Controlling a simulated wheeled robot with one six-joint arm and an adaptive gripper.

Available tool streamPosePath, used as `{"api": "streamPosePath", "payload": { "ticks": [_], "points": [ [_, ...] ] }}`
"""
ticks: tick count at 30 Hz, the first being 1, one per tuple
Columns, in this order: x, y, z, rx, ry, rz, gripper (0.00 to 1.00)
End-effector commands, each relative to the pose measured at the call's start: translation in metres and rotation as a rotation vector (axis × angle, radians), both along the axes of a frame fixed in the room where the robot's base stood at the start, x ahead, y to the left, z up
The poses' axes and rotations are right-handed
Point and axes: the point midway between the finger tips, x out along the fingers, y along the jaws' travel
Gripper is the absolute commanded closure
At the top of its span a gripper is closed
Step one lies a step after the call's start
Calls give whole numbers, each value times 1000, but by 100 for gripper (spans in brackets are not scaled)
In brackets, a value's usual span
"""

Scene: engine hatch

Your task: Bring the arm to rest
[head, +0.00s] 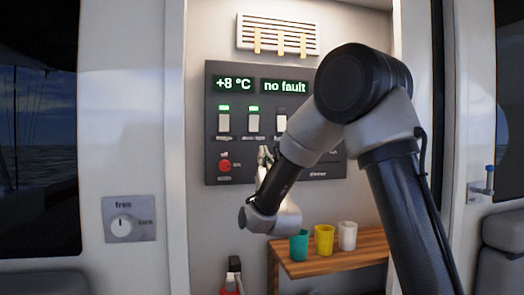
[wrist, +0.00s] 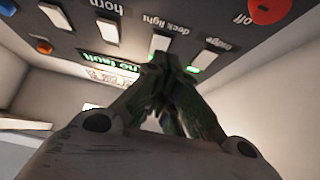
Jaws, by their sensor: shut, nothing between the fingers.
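My gripper (head: 265,155) is in front of the dark control panel (head: 213,130), near its lower middle, with the fingers pointing up. In the wrist view the fingers of my gripper (wrist: 165,75) come together at the tips and hold nothing. The panel (wrist: 130,45) spans the top of that view. I cannot tell whether the fingertips touch it. My arm is bent high at the elbow and covers the panel's right part.
White switches (head: 224,123) and a red knob (head: 225,165) sit on the panel, below displays reading "+8 °C" and "no fault". A wooden shelf (head: 330,263) below holds teal (head: 299,246), yellow (head: 324,239) and white (head: 347,235) cups, close to my wrist. A taped vent (head: 278,32) is above.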

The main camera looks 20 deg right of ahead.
Motion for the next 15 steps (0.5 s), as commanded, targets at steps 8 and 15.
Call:
{"api": "streamPosePath", "payload": {
  "ticks": [8, 15],
  "points": [
    [-1, 0, -1, 0, -1, 0, 100],
    [20, 10, -33, -3, 160, 47, 100]
  ]
}}
